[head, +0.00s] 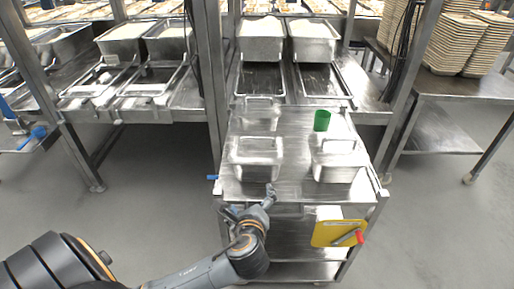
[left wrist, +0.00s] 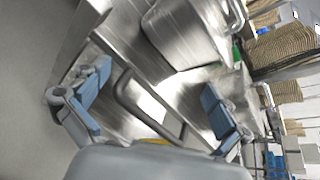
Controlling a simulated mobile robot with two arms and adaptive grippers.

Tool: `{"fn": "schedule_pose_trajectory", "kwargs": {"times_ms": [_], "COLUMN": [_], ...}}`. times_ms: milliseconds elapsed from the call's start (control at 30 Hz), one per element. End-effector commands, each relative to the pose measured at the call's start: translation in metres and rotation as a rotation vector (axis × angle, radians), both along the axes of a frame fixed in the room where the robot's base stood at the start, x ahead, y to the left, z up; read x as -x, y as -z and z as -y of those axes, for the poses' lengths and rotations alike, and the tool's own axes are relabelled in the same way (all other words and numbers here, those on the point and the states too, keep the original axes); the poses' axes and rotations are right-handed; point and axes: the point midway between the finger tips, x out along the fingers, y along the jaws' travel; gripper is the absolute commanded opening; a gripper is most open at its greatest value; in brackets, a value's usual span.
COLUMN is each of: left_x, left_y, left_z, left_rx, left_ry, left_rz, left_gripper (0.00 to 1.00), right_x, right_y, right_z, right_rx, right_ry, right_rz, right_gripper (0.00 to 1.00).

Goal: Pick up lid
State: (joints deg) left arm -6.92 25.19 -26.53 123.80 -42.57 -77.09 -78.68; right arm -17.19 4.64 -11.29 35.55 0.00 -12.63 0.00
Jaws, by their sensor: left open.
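Two steel containers stand on a steel cart (head: 300,125), a left one (head: 256,172) and a right one (head: 335,174). Each shows a raised handle at its top; the lids blend with the steel, so their edges are hard to tell. My left gripper (head: 270,192) is open and empty at the cart's near edge, in front of the left container and apart from it. In the left wrist view, its fingers (left wrist: 158,97) are spread on either side of a grey bar handle (left wrist: 128,97) without gripping it. A steel container (left wrist: 185,30) lies beyond. My right gripper is not in view.
A green cup (head: 322,121) stands behind the right container. A yellow board (head: 327,233) with a red-ended handle is at the cart's front right. Behind are steel counters with rice pans (head: 262,45); stacked trays (head: 455,45) stand at right. The floor left is free.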

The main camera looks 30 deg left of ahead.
Motion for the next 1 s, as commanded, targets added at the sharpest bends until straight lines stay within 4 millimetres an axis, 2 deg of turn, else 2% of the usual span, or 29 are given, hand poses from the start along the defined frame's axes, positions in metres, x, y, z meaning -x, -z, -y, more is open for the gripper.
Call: {"fn": "schedule_pose_trajectory", "kwargs": {"times_ms": [33,100,200,300,467,700,1000], "left_x": [-0.011,-0.022,-0.031,-0.036,-0.054,-0.094,-0.115], "left_y": [-0.019,-0.042,-0.065,-0.077,-0.081,-0.078,-0.077], "left_z": [-0.003,-0.005,-0.006,-0.007,-0.018,-0.042,-0.056], "left_rx": [-0.142,-0.333,-0.527,-0.634,-0.672,-0.669,-0.665], "left_ry": [0.047,0.096,0.132,0.144,0.147,0.146,0.147], "left_rz": [0.006,0.001,-0.009,-0.015,-0.02,-0.02,-0.02], "left_gripper": [1.0,1.0,1.0,1.0,1.0,1.0,1.0], "right_x": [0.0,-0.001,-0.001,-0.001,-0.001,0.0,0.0], "right_y": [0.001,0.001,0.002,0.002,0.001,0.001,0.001], "right_z": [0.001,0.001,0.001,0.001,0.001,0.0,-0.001], "right_rx": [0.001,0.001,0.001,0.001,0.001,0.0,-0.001], "right_ry": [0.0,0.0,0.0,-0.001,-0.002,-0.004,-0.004], "right_rz": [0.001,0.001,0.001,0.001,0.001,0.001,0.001], "right_gripper": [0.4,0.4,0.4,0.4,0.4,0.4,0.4]}}
